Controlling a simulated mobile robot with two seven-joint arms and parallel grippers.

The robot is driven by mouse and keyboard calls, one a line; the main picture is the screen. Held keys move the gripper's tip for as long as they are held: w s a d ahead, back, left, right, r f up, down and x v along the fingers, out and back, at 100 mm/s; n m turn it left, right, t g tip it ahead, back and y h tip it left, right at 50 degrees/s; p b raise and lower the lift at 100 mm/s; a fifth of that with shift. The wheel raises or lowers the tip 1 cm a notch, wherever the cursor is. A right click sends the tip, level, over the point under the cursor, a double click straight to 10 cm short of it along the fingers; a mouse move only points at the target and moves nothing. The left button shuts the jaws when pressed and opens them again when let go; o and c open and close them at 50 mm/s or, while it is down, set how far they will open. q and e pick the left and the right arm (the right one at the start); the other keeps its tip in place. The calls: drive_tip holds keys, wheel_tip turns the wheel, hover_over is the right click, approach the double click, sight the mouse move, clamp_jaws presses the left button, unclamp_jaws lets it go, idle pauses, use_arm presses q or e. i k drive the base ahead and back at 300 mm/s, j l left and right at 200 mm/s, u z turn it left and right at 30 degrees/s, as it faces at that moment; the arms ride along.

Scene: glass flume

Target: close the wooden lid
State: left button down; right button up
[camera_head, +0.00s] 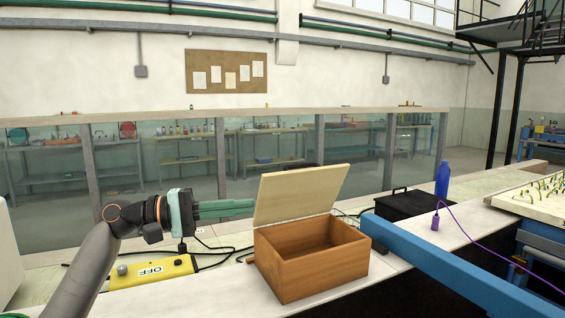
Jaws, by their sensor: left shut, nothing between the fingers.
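A brown wooden box (324,265) stands on the pale bench in the middle of the view, and its inside looks empty. Its lighter wooden lid (298,193) is open and stands up from the box's back edge, leaning slightly backwards. My left gripper (252,207) comes in from the left and is shut with nothing in it. Its green fingertips are at the lid's left edge; I cannot tell whether they touch it or are behind it. My right gripper is not in view.
A yellow box marked OFF (152,272) with black cables lies below my left arm. A blue beam (450,268) crosses at the right of the wooden box. A black case (405,204), a blue bottle (442,180) and a purple cable (470,236) are at the right.

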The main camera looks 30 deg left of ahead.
sight(286, 195)
drive_tip(key=i+j, duration=0.75)
drive_tip(key=j, duration=0.2)
